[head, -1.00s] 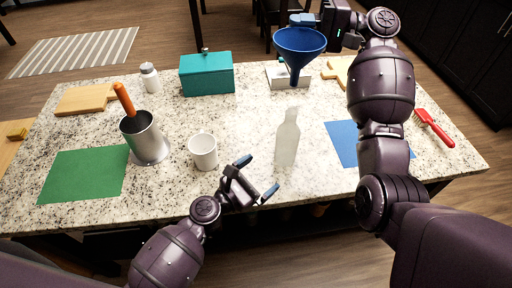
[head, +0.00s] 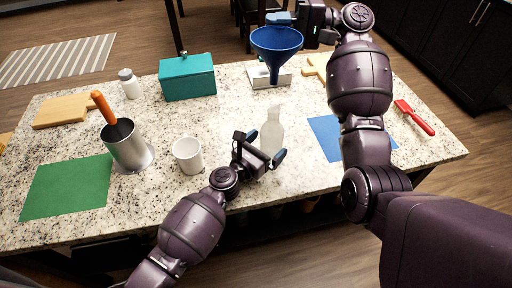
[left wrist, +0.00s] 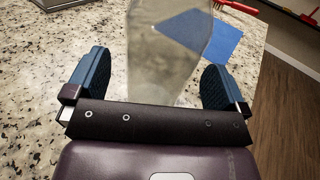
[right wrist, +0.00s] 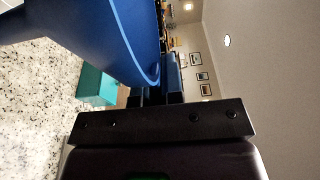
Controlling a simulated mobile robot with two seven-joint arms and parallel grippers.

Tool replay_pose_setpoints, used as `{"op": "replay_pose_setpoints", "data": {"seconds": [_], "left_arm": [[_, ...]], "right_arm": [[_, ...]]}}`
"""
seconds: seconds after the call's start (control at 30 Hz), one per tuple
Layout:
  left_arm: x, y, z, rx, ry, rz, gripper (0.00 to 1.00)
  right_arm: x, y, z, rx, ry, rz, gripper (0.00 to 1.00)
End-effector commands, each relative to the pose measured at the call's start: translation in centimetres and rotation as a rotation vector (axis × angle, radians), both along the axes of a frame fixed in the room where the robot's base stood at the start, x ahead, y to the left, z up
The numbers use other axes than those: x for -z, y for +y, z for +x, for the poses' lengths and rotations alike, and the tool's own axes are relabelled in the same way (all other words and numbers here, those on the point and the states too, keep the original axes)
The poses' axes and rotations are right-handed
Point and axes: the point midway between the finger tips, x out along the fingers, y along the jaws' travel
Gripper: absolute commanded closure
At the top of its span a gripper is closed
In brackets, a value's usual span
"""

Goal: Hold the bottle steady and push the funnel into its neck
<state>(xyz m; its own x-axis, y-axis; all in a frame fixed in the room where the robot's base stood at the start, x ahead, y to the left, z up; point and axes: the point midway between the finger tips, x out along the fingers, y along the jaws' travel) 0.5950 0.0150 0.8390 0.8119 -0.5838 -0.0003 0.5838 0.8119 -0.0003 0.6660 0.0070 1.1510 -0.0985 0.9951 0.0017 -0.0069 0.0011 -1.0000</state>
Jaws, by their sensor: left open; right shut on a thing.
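The translucent bottle (head: 272,130) stands upright on the counter in the head view. My left gripper (head: 262,146) is open, its two blue fingers to either side of the lower bottle. In the left wrist view the bottle (left wrist: 165,50) stands between the spread fingers (left wrist: 155,82), with gaps on both sides. The blue funnel (head: 276,42) hangs spout down above and behind the bottle in the head view. My right gripper (head: 293,22) is shut on the funnel's rim. The funnel (right wrist: 110,40) fills the upper left of the right wrist view.
A white cup (head: 188,155) stands left of the bottle, near my left gripper. A steel canister (head: 127,148) with an orange-handled tool is further left. A teal box (head: 187,77) and a white scale-like object (head: 268,76) are behind. A blue mat (head: 330,135) lies right.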

Motion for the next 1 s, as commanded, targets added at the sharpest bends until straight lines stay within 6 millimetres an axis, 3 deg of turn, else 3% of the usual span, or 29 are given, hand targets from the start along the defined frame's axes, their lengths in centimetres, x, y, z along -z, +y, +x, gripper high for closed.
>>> {"op": "replay_pose_setpoints", "data": {"seconds": [0.2,0.57,0.9,1.0], "left_arm": [[0.0,-1.1,1.4,0.000,0.001,-0.001,0.00],[0.0,-1.2,1.7,0.001,-0.001,0.001,0.00],[0.0,-1.2,1.7,0.001,0.000,0.000,0.52],[0.0,-1.2,1.7,0.001,0.000,0.000,0.53]], "right_arm": [[0.0,0.0,0.0,0.000,0.000,0.000,1.00],[0.0,0.0,0.0,0.000,0.000,0.000,1.00],[0.0,0.0,0.0,0.000,0.000,0.000,1.00],[0.0,0.0,0.0,0.000,0.000,0.000,1.00]]}}
